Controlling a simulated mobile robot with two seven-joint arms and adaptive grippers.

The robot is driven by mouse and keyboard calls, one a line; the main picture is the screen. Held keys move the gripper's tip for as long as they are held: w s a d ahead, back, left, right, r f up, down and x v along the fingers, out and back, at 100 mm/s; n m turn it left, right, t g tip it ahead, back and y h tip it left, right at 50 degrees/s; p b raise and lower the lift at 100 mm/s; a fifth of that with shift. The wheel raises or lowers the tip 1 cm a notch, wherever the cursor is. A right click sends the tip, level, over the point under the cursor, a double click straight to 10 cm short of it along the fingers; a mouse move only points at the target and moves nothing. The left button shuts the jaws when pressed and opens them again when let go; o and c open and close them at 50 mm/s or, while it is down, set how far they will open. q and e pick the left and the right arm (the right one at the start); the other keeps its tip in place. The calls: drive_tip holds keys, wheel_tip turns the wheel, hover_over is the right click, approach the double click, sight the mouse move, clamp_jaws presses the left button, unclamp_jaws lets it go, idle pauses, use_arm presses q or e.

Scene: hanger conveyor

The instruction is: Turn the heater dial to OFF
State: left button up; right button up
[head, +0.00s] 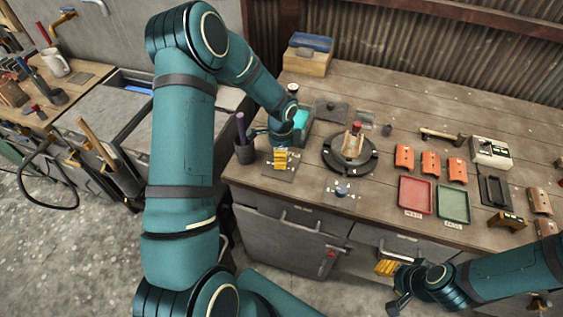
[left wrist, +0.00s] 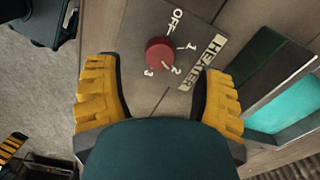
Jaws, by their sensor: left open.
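The heater dial (left wrist: 160,53) is a round red knob on a grey plate (left wrist: 205,14) marked OFF, 1, 2, 3 and HEATER. In the left wrist view it lies centred between the spread yellow fingers of my left gripper (left wrist: 160,66), with clear gaps on both sides. I cannot tell clearly which mark the dial points to. In the head view, my left gripper (head: 281,159) is over the heater plate (head: 271,173) and hides the dial. My right gripper (head: 386,268) hangs in front of the workbench, away from the dial; its opening is unclear.
A dark cup with a purple-handled tool (head: 243,145) stands left of the heater plate, and a teal-topped box (head: 298,125) stands behind it. To the right are a round black fixture (head: 333,164), a blue knob (head: 341,190), a red tray (head: 415,196) and a green tray (head: 453,204).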

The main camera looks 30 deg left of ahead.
use_arm(q)
drive_tip(key=shift+f, duration=2.15)
clamp_jaws()
